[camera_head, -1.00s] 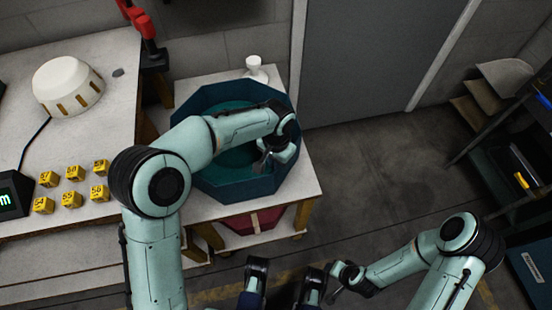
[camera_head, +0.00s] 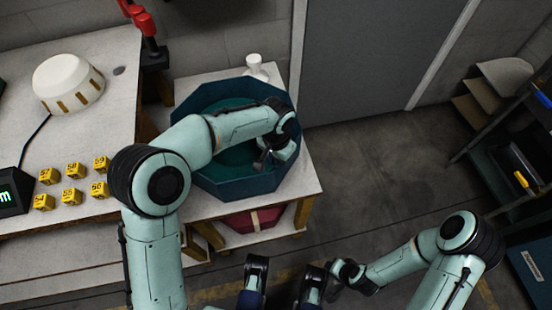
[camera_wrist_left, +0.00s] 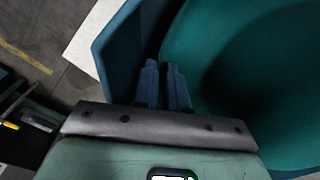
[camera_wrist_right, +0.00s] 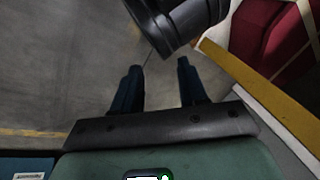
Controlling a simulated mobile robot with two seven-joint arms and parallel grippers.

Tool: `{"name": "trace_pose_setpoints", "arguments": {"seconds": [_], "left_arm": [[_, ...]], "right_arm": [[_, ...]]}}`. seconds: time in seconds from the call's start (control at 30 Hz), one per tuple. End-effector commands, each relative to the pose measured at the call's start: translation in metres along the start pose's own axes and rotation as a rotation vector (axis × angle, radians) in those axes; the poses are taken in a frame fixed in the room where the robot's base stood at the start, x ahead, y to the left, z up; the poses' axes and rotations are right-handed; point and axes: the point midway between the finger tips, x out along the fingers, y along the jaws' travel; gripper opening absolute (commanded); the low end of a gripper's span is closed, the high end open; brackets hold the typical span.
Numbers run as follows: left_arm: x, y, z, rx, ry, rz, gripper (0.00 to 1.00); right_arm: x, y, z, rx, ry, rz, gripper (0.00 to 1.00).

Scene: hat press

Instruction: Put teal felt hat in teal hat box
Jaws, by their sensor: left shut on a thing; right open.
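The teal hat box (camera_head: 281,181) is a dark, many-sided open box on a low white table in the head view. The teal felt hat (camera_head: 236,158) is inside its walls, partly covered by my left arm. It also fills the right of the left wrist view (camera_wrist_left: 250,40), beside the box wall (camera_wrist_left: 122,50). My left gripper (camera_head: 264,160) is down within the box at the hat's near right edge. Its fingers (camera_wrist_left: 165,65) are close together, shut on the hat's edge; the grip itself is hard to see. My right gripper (camera_wrist_right: 157,72) is open and empty, away from the box.
A red box (camera_head: 240,221) sits on the shelf below. A white knobbed object (camera_head: 255,67) stands behind the hat box. The left table holds a white round form (camera_head: 68,85) and several yellow numbered blocks (camera_head: 73,170). A rack stands at right; the floor (camera_head: 370,160) between is clear.

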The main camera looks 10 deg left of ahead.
Motion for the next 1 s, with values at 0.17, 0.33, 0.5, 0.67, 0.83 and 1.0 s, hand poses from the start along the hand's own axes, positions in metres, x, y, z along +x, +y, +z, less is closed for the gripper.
{"name": "trace_pose_setpoints", "arguments": {"seconds": [0.17, 0.33, 0.5, 0.67, 0.83, 1.0], "left_arm": [[0.017, -0.002, 0.007, 0.0, -0.03, -0.001, 0.0], [0.017, -0.002, 0.007, 0.0, -0.03, -0.002, 0.0], [0.017, -0.002, 0.007, 0.001, -0.029, -0.002, 0.41], [0.017, -0.002, 0.007, 0.003, -0.03, -0.003, 0.41], [0.0, -0.002, 0.006, 0.003, -0.025, -0.004, 0.41], [-0.042, -0.001, 0.004, 0.002, -0.013, -0.004, 0.41]], "right_arm": [[0.002, 0.001, 0.0, 0.0, -0.001, 0.0, 0.43], [0.002, 0.001, 0.0, 0.0, -0.001, 0.0, 0.43], [0.002, 0.001, 0.0, 0.0, -0.001, 0.0, 0.43], [0.002, 0.001, -0.001, 0.0, 0.002, 0.0, 0.43], [-0.004, -0.001, 0.003, -0.001, -0.008, -0.001, 0.43], [-0.017, -0.006, 0.018, -0.005, -0.052, -0.004, 0.43]]}}
